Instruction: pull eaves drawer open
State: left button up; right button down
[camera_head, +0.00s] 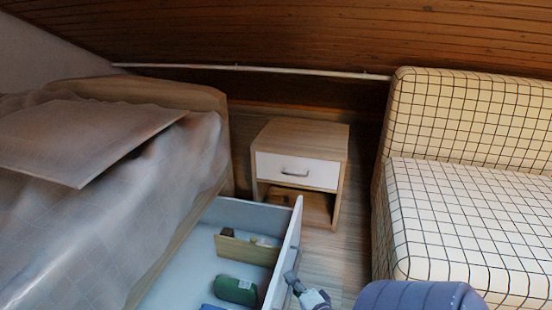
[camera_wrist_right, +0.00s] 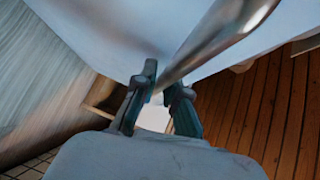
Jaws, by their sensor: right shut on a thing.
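The eaves drawer (camera_head: 185,279) stands pulled out from under the bed at the lower middle of the head view. Its white front panel (camera_head: 285,252) faces right. My right gripper (camera_head: 291,279) is at the outer side of that panel, low in the picture. In the right wrist view, the fingers of my right gripper (camera_wrist_right: 160,88) are shut on a round metal bar handle (camera_wrist_right: 215,36), in front of the pale panel (camera_wrist_right: 110,32). The handle's far end runs out of the picture. My left gripper is not in view.
The drawer holds a green bundle (camera_head: 235,290), a wooden divider (camera_head: 246,250) and a few small items. A nightstand (camera_head: 300,145) stands behind it. A checked sofa (camera_head: 465,225) is on the right, the bed (camera_head: 170,155) on the left. A strip of floor (camera_head: 345,255) is free between drawer and sofa.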

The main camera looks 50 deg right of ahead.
jog(key=shift+s+d+f, duration=0.1)
jog(key=shift+s+d, duration=0.2)
jog(key=shift+s, duration=0.45)
jog(key=shift+s+d, duration=0.25)
jog(key=shift+s, duration=0.5)
jog(key=c, duration=1.5)
grip_release()
jog(key=v, duration=1.2)
